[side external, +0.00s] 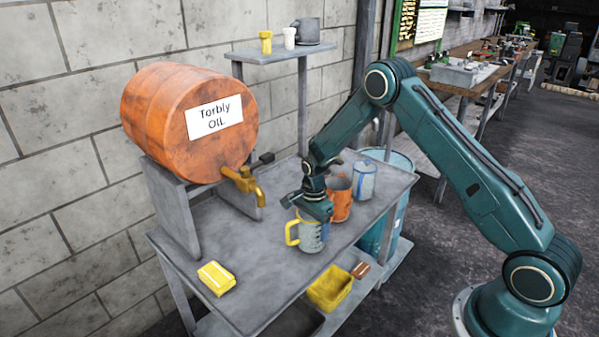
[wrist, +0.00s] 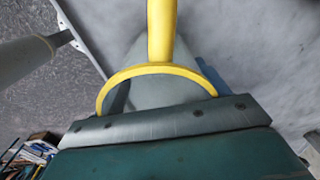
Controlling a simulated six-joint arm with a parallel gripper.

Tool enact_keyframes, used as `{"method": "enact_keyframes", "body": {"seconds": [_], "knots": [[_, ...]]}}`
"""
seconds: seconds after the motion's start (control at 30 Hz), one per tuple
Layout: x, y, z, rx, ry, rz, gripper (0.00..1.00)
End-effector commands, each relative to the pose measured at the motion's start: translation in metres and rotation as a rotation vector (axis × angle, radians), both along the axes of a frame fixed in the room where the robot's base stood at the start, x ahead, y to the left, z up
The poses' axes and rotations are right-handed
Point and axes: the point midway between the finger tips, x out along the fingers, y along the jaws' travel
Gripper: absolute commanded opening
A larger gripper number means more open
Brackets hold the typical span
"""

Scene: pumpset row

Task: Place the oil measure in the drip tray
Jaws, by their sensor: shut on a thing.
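The oil measure (side external: 312,236) is a pale grey jug with a yellow handle on its left side. My gripper (side external: 314,208) is above it and shut on its upper part. In the wrist view the yellow rim and handle of the oil measure (wrist: 160,30) show beyond the grey gripper edge (wrist: 165,120). The jug looks upright, at or just above the bench top near its front edge; I cannot tell whether it touches. A dark, shallow tray (side external: 297,320), perhaps the drip tray, shows partly on the lower shelf, cut by the bench edge.
An orange drum (side external: 170,120) with a brass tap (side external: 243,181) lies on a stand at the bench's left. An orange can (side external: 340,198) and a blue-grey can (side external: 365,180) stand right of my gripper. A yellow block (side external: 216,278) lies front left. A yellow bin (side external: 330,288) is on the lower shelf.

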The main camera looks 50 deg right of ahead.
Motion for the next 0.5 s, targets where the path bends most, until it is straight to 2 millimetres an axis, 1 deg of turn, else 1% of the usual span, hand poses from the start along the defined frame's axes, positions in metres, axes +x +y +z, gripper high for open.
{"method": "enact_keyframes", "body": {"seconds": [0.23, 0.27, 0.3, 0.37, 0.5], "knots": [[0.0002, 0.0, -0.0035, 0.0, 0.0, 0.0, 0.5], [0.0001, 0.0, -0.0039, 0.0, 0.0, 0.0, 0.75], [0.0002, 0.0, -0.0036, 0.0, -0.001, 0.0, 0.83], [0.0001, 0.0, -0.0036, 0.0, 0.0, 0.0, 0.95], [0.0001, 0.0, -0.0035, 0.0, 0.0, 0.0, 0.95]]}}
